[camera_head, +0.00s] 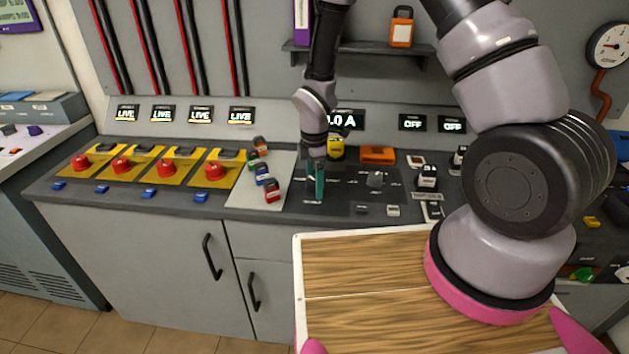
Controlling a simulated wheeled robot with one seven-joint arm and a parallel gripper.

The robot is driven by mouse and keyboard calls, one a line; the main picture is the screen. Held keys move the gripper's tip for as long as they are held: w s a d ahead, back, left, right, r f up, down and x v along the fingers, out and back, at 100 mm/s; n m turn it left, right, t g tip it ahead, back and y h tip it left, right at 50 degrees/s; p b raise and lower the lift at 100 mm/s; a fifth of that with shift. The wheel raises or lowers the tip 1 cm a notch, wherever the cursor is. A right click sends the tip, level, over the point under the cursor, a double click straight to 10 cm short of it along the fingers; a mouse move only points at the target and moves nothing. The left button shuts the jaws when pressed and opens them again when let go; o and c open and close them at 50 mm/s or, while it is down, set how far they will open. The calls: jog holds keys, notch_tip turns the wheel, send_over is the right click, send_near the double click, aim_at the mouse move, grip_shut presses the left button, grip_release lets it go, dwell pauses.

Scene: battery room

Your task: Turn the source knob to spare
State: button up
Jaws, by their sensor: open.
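My gripper (315,182) points down over the dark control panel (345,207), in the middle of the counter. Its teal fingers are open, with a narrow gap between them. The small panel lettering is too small to read, so I cannot tell which control is the source knob or where spare is marked. Any knob between or behind the fingers is hidden by them.
Red knobs on yellow plates (122,165) line the left counter, under displays reading LIVE. Small coloured blocks (263,175) sit left of my gripper. An orange box (378,155) and a yellow object (336,148) stand behind it. My arm covers the right side.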

jog(key=c, duration=1.4)
jog(key=shift+m, duration=0.3)
jog(key=m, duration=0.4)
jog(key=shift+m, duration=0.3)
jog(key=m, duration=0.9)
jog(key=shift+m, duration=1.9)
